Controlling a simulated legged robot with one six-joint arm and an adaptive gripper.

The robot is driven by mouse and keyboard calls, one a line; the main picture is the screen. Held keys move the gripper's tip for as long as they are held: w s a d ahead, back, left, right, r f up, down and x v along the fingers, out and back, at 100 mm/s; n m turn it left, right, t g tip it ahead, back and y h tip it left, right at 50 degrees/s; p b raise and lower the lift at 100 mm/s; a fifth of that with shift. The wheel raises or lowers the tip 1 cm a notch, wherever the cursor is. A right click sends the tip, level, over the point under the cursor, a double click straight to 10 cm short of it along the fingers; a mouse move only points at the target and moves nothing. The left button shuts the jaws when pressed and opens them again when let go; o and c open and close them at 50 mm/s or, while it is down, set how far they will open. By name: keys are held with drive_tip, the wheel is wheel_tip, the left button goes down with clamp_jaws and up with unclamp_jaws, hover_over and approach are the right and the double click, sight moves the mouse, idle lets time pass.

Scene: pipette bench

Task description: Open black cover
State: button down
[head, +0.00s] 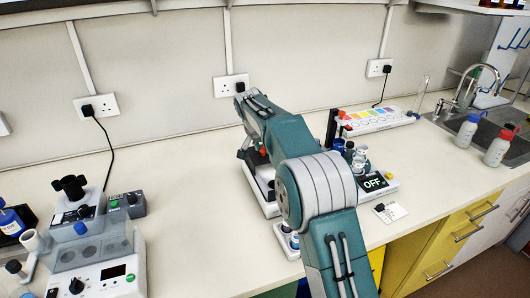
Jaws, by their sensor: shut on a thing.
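My teal and grey arm reaches over the middle of the bench and hides much of what is under it. At its far end, my gripper (254,158) shows only in part, as dark pieces low beside the forearm. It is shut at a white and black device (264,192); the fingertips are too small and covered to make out. The thing between them looks like the black cover on this device, but its outline and how far it is raised cannot be told.
A white unit with a clear lid (88,250) stands front left. Right of my arm are small bottles (359,160), a display reading OFF (374,182) and a strip with coloured squares (372,121). A sink (487,120) is far right. The bench (175,175) is clear left of my arm.

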drive_tip(key=shift+w+f, duration=0.1)
drive_tip(key=shift+f, duration=0.15)
drive_tip(key=shift+c, duration=2)
unclamp_jaws()
drive_tip(key=shift+r, duration=0.1)
drive_tip(key=v, duration=1.2)
drive_tip(key=shift+w+a, duration=0.1)
